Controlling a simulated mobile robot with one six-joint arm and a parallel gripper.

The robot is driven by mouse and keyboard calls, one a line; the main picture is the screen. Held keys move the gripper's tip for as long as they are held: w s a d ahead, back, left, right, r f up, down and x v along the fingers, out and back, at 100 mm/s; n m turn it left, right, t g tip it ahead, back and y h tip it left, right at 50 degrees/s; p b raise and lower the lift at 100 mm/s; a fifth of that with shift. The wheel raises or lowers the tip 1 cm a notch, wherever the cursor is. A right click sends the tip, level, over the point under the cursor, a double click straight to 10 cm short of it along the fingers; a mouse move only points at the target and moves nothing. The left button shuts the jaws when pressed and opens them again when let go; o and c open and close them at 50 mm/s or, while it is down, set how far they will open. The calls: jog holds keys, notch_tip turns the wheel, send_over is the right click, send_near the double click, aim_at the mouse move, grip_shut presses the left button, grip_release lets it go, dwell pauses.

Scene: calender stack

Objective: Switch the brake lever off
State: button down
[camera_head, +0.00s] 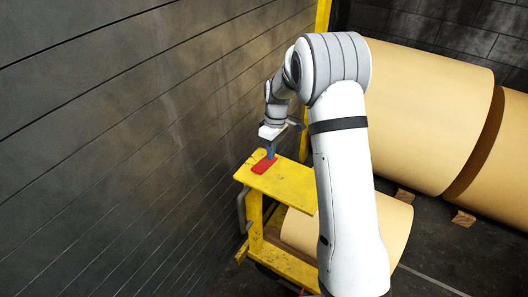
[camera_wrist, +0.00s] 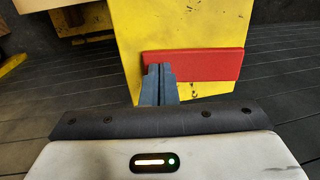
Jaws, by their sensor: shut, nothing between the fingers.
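A flat red bar (camera_head: 264,166), seemingly the brake lever, lies on the top of a yellow stand (camera_head: 290,187) in the head view. In the wrist view the red bar (camera_wrist: 205,64) runs sideways across the yellow top (camera_wrist: 188,22). My gripper (camera_head: 271,155) is over the stand, pointing down at the bar. In the wrist view its blue-grey fingers (camera_wrist: 158,72) are shut together with nothing between them. Their tips overlap the left end of the bar and hide part of it. I cannot tell if they touch it.
A dark slatted wall (camera_head: 120,130) rises left of the stand. A grey bent pipe (camera_head: 242,210) hangs at the stand's left side. Large tan rolls (camera_head: 430,110) lie to the right, with wooden blocks (camera_head: 463,218) on the dark floor. A yellow post (camera_head: 322,25) stands behind.

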dwell(0.3)
jog(key=shift+r, duration=0.1)
notch_tip(320, 180, up, 13)
jog(key=w+d, duration=0.2)
jog(key=shift+w+r, duration=0.2)
jog(key=shift+w, duration=0.2)
